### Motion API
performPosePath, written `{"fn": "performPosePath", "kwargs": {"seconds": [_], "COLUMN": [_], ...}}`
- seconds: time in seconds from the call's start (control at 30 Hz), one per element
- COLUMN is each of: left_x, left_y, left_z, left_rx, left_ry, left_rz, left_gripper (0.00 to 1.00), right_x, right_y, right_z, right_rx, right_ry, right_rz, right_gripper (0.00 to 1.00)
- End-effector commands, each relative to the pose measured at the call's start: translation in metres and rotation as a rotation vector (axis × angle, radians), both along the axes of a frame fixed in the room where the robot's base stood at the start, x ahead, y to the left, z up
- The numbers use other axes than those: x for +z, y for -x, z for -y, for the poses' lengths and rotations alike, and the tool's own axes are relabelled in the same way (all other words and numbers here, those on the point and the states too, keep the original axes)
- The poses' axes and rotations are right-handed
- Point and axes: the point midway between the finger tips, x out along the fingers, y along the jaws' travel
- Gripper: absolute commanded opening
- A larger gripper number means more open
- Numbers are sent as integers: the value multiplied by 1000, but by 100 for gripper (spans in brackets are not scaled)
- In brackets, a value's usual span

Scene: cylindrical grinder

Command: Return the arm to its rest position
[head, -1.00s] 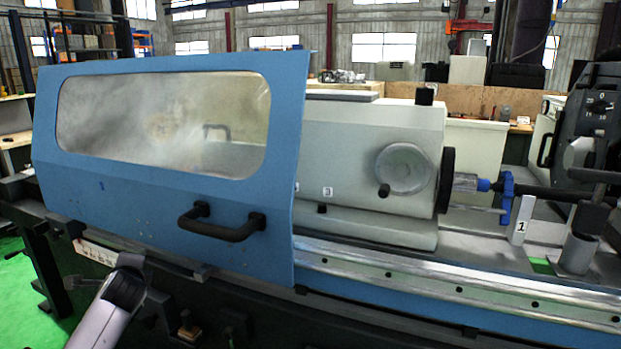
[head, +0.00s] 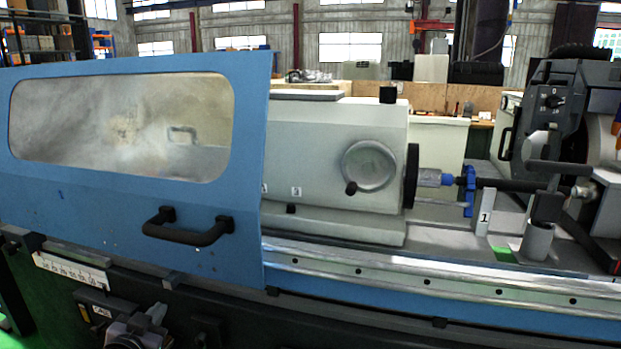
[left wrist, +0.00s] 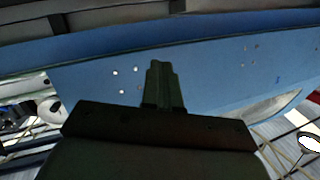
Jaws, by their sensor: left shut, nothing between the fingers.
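My left gripper (head: 155,312) shows at the bottom left of the head view, low in front of the grinder's dark base. In the left wrist view its fingers (left wrist: 161,68) are together and hold nothing. They point towards a blue panel (left wrist: 215,65) behind them; I cannot tell the gap. In the head view the blue guard door (head: 90,205) with its cloudy window stands above the gripper. Its black handle (head: 188,228) is up and to the right, apart from the gripper. My right gripper is in neither view.
The grey headstock (head: 335,140) with its handwheel (head: 369,166) stands right of the door. A shaft with a blue clamp (head: 468,190) runs to the right. A metal rail (head: 400,274) spans the front. A scale plate (head: 70,270) is near my gripper.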

Motion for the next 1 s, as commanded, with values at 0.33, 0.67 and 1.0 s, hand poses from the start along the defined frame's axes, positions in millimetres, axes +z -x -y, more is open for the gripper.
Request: {"fn": "performPosePath", "kwargs": {"seconds": [0.33, 0.67, 1.0], "left_x": [-122, -167, -171], "left_y": [144, 275, 308], "left_z": [65, 106, 115], "left_rx": [-77, -94, -91], "left_ry": [100, 205, 235], "left_rz": [-235, -417, -462], "left_gripper": [0, 0, 0], "right_x": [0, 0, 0], "right_y": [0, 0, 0], "right_z": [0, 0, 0], "right_rx": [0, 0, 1], "right_ry": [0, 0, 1], "right_rz": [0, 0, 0], "right_gripper": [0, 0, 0]}}
